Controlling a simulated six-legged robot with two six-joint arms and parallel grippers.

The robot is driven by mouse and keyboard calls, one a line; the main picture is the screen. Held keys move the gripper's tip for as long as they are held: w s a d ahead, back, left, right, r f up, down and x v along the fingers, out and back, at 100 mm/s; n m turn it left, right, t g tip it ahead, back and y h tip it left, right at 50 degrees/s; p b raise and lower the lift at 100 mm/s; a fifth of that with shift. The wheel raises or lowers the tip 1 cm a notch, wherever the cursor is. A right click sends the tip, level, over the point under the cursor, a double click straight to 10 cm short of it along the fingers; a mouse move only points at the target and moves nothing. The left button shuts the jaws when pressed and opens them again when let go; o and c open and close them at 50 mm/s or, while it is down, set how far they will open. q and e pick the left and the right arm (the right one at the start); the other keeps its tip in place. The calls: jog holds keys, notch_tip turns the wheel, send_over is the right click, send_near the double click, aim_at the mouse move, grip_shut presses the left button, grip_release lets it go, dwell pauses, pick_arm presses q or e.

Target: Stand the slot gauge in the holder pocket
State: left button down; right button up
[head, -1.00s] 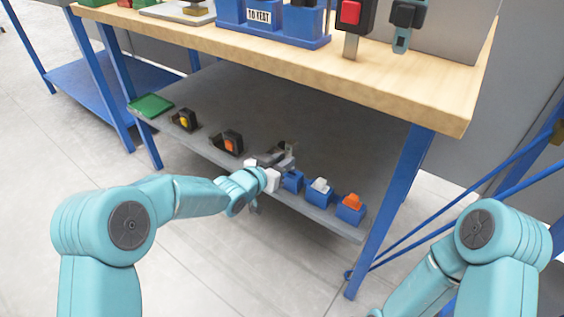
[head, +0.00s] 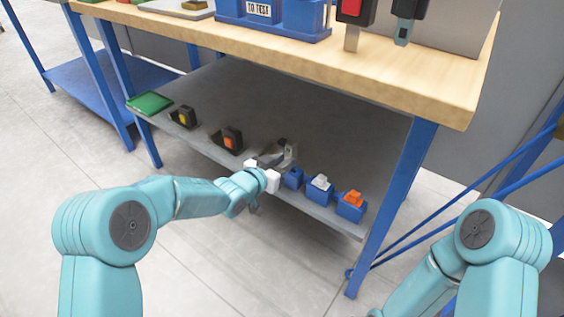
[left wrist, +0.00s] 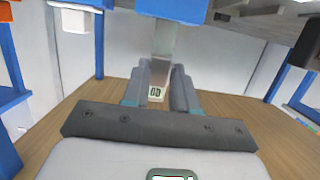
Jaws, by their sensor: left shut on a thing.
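My left gripper (head: 285,154) is low over the front part of the lower shelf. In the left wrist view, its jaws (left wrist: 162,88) are shut on a flat metal piece that I take to be the slot gauge (left wrist: 163,45), with a small dark-marked label at its end. A blue block (left wrist: 172,8) shows at the far end of this metal; I cannot tell whether it belongs to the gauge. A blue block-like holder (head: 292,179) stands just right of the gripper on the shelf. I cannot see its pocket clearly. My right gripper is out of view.
Blue holders with a white piece (head: 320,183) and an orange piece (head: 354,198) stand to the right. Dark units (head: 183,117) and a green tray (head: 149,102) lie to the left. The wooden bench top (head: 300,65) overhangs the shelf; a blue leg (head: 400,205) stands right.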

pick_arm(q)
jog(key=shift+f+b, duration=1.2)
jog(key=shift+f, duration=0.2)
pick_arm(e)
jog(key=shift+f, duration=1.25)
pick_arm(q)
jog(key=c, duration=0.8)
grip_release()
jog(key=shift+f, duration=0.1)
jog(key=shift+s+a, duration=0.2)
jog(key=v, duration=1.6)
jog(key=shift+d, duration=0.15)
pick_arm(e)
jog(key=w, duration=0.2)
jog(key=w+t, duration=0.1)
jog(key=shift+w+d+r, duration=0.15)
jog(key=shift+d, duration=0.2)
